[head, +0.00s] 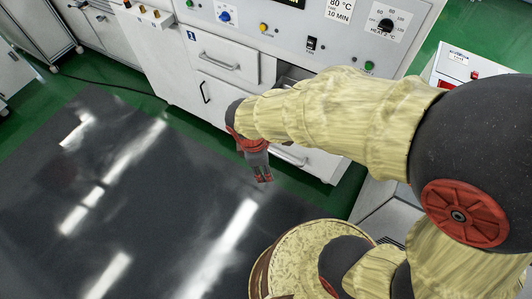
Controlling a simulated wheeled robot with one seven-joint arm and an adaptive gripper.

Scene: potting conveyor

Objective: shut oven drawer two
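The oven is a white cabinet (170,50) with a control panel across its upper front. My gripper (263,176) points down, left of that front, and looks empty. Its finger opening is too small to judge.
A black looped handle (205,92) is on the cabinet below the labelled drawer. A dark glossy mat (130,200) covers the floor at left and is clear. A cable (110,88) runs along the green floor. A white unit (455,62) stands at right.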

